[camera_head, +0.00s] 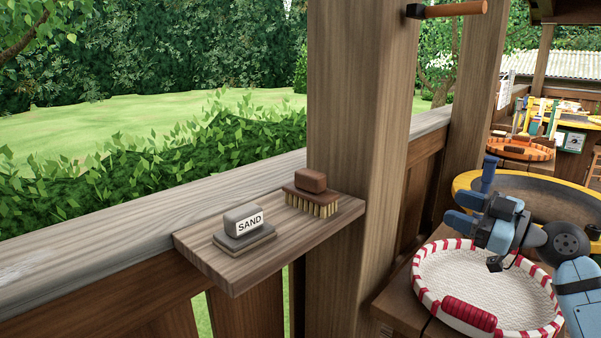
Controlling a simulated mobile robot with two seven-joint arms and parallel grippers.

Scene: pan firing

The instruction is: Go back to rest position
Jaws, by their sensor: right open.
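My right gripper (474,208) is at the right of the head view, with its blue fingers apart and pointing left. Nothing shows between them. It is above the back part of a round white woven tray (480,285) with a red-and-white rim, and my arm comes in from the right edge. I cannot tell how high the gripper is above the tray. My left gripper is not in view.
A wooden shelf (285,245) on the railing holds a grey block marked SAND (243,222) and a brush (312,192). A thick wooden post (352,130) stands left of the tray. A large yellow-rimmed round pan (560,200) lies behind my gripper.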

